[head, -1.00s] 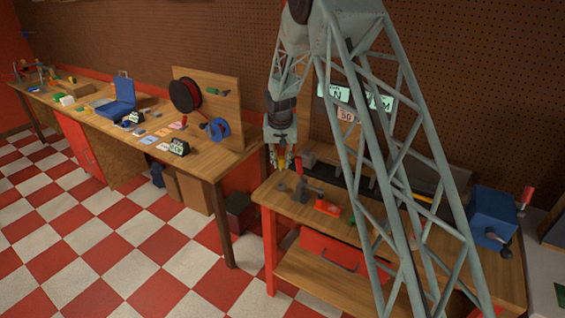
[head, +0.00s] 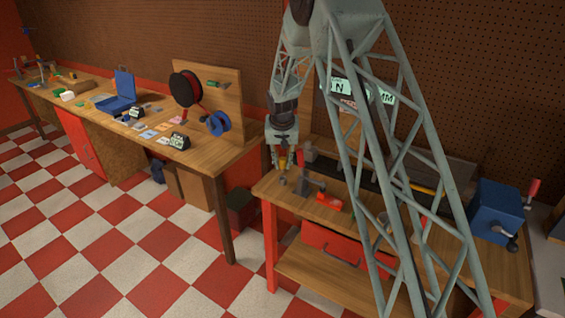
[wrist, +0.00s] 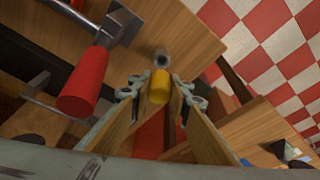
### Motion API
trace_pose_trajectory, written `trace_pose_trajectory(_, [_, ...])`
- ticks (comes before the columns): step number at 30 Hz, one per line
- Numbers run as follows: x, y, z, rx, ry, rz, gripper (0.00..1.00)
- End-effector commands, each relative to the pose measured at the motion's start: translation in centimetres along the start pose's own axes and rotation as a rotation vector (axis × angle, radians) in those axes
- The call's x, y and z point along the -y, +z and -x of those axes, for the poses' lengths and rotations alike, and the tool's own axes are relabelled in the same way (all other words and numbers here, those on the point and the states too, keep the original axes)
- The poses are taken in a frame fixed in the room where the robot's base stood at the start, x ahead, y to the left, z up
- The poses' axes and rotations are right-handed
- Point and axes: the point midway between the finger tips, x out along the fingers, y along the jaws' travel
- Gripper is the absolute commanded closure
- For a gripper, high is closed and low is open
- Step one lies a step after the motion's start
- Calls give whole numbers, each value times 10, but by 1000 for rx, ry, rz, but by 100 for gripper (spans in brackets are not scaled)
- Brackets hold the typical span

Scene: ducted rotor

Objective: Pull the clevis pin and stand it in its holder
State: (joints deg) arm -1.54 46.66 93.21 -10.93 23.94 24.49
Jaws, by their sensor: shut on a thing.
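My gripper (wrist: 158,92) is shut on a yellow cylinder (wrist: 158,82), apparently the clevis pin, seen nearly end-on between its fingertips. A short grey round piece (wrist: 162,58), perhaps the holder, stands on the wooden bench just beyond the yellow end. Whether the two touch is unclear. In the head view, my gripper (head: 283,162) is over the bench's left end with a small yellow patch at its fingers. The grey round piece (head: 282,180) is just below it. The pin's lower part is hidden.
The bench edge (wrist: 215,45) and checkered floor are at right. A blue box (head: 497,205) sits at the bench's far right.

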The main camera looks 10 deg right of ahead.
Motion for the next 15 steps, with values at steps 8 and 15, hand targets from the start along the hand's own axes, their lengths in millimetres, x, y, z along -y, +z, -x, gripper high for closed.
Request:
trace_pose_trajectory(8, [0, 4, -13, -1, 0, 0, 93])
trace_pose_trajectory(15, [0, 4, -15, -1, 0, 0, 93])
